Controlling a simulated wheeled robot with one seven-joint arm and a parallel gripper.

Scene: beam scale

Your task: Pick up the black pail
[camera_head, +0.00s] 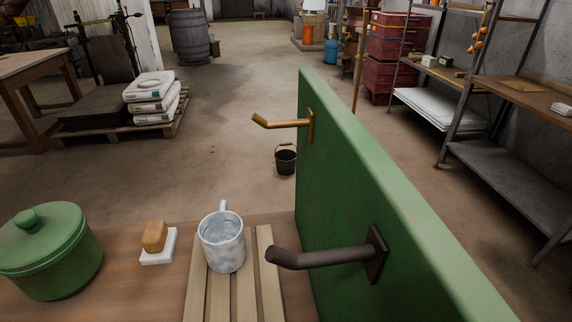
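The black pail (286,161) is small in the head view, near the middle. It looks upright, with its thin handle raised above the rim. It appears to stand on the concrete floor beyond the far edge of the wooden table, close beside the left edge of the green panel (375,190). My gripper is not in view, so its distance to the pail cannot be told.
A brass hook (285,122) and a dark hook (320,257) jut left from the panel. A mug (222,242) stands on a slatted board; a soap block (154,235) and green lidded pot (47,252) are left. Sacks (152,92) lie farther back. The middle floor is clear.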

